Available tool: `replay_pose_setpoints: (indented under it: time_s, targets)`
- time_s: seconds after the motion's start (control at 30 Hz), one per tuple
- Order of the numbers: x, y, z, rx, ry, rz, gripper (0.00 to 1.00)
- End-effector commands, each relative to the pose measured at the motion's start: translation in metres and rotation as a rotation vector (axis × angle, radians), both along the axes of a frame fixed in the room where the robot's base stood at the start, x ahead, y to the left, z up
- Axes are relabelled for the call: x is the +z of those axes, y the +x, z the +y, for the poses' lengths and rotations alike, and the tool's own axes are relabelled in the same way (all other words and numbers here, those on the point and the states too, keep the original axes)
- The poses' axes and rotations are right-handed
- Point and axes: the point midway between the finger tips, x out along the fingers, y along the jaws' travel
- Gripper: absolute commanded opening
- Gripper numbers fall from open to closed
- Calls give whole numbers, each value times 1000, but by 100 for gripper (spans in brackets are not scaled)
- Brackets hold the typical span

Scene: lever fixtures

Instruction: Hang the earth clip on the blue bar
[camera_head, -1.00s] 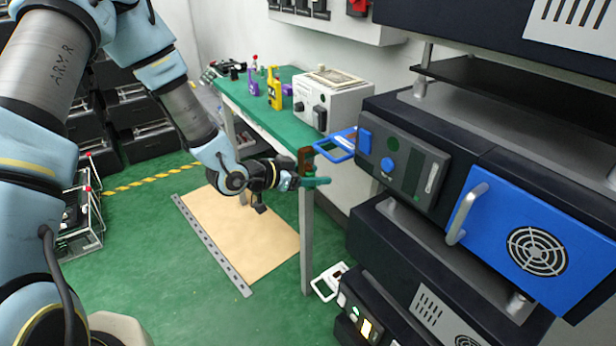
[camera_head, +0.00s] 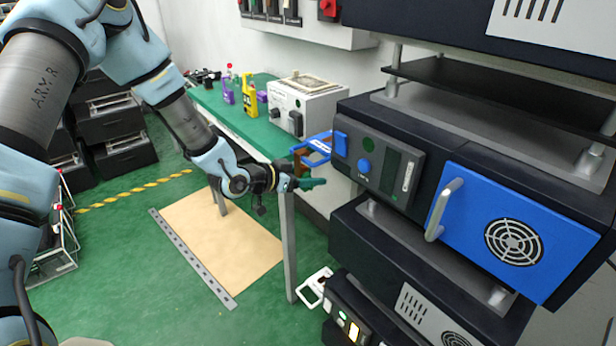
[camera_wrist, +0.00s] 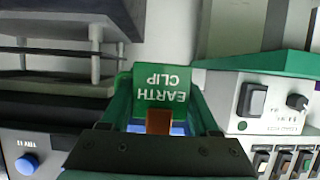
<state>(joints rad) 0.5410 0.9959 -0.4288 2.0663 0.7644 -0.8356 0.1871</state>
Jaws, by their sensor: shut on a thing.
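The earth clip (camera_head: 311,184) is green, with a brown part (camera_head: 299,162) rising beside it. My gripper (camera_head: 290,183) is shut on it and holds it in the air, left of the rack. In the wrist view the green label of the earth clip (camera_wrist: 162,92) reads EARTH CLIP upside down, with the brown part below it. The blue bar (camera_head: 318,145) shows as a blue frame sticking out left from the rack's grey panel, just above and behind the clip. Blue patches show behind the clip in the wrist view. I cannot tell whether clip and bar touch.
The grey panel with a blue knob (camera_head: 364,166) and the blue door with a handle (camera_head: 441,210) are right of the clip. A green bench (camera_head: 262,137) with a grey box (camera_head: 293,104) stands behind. A white-handled loop (camera_head: 315,284) is lower down. Floor at left is open.

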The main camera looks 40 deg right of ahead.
Motion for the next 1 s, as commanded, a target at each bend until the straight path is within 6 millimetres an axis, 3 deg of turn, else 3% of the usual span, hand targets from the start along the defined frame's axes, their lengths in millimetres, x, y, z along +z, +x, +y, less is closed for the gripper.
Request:
replay_pose_setpoints:
  time_s: [0.33, 0.37, 0.63, 1.0]
  targets:
    - [-1, 0, 0, 0, 0, 0, 7]
    - [-1, 0, 0, 0, 0, 0, 64]
    - [-1, 0, 0, 0, 0, 0, 94]
    - [1, 1, 5, 1, -1, -2, 97]
